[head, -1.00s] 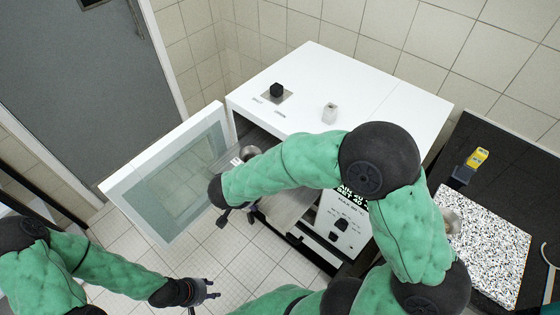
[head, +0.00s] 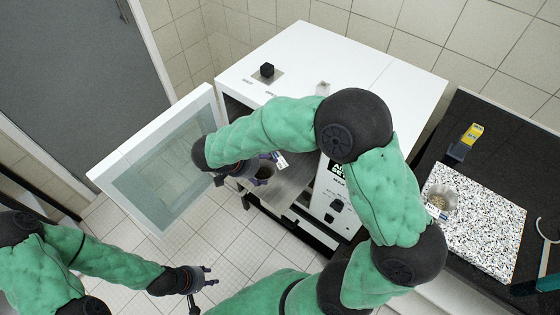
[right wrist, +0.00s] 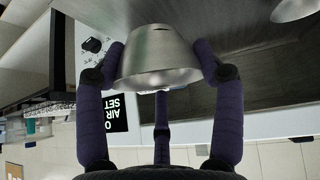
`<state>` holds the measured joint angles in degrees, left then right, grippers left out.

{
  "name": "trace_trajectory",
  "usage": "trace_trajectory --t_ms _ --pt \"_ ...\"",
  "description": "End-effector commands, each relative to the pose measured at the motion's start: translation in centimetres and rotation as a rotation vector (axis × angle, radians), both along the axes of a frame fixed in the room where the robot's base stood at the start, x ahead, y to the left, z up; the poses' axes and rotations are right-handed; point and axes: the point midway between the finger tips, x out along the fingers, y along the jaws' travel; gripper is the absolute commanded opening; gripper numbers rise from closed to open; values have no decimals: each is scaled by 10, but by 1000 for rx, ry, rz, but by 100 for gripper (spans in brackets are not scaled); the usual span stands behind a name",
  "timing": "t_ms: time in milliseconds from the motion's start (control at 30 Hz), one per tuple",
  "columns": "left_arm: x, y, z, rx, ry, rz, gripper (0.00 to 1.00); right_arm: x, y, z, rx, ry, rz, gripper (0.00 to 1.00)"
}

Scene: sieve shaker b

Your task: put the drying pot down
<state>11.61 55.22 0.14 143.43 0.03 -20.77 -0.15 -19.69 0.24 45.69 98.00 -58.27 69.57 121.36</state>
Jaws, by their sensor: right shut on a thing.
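The drying pot (right wrist: 158,58) is a silver metal pot with a wide rim. It sits between the fingers of my right gripper (right wrist: 158,65), which is shut on it. In the head view, the pot (head: 264,172) shows at the open front of the white drying cabinet (head: 385,70), beside the right gripper (head: 248,178). Its base is near the grey shelf (head: 290,188); I cannot tell whether they touch. A white label (head: 281,160) shows by the pot. My left gripper (head: 205,282) is open and empty over the floor, at lower left.
The cabinet's glass door (head: 160,180) stands open at left. Another metal vessel (right wrist: 296,8) shows at the right wrist view's top right. A bowl (head: 440,197) stands on a speckled slab (head: 485,235) on the dark bench, with a yellow-tipped item (head: 472,134) behind it.

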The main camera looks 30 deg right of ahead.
Motion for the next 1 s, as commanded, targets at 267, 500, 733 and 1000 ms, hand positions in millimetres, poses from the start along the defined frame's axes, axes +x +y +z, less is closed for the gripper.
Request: trace_trajectory --t_ms 267,500,733,1000 --pt "0 0 -8 0 0 0 40 24 -61 -1 0 -1 -7 30" --pt "0 0 -14 0 0 0 40 32 -79 -17 -1 2 1 30" --pt "0 0 -18 0 0 0 40 32 -79 -31 -1 2 1 30" --pt "0 0 -31 0 0 0 40 33 -81 -70 0 1 -1 29"
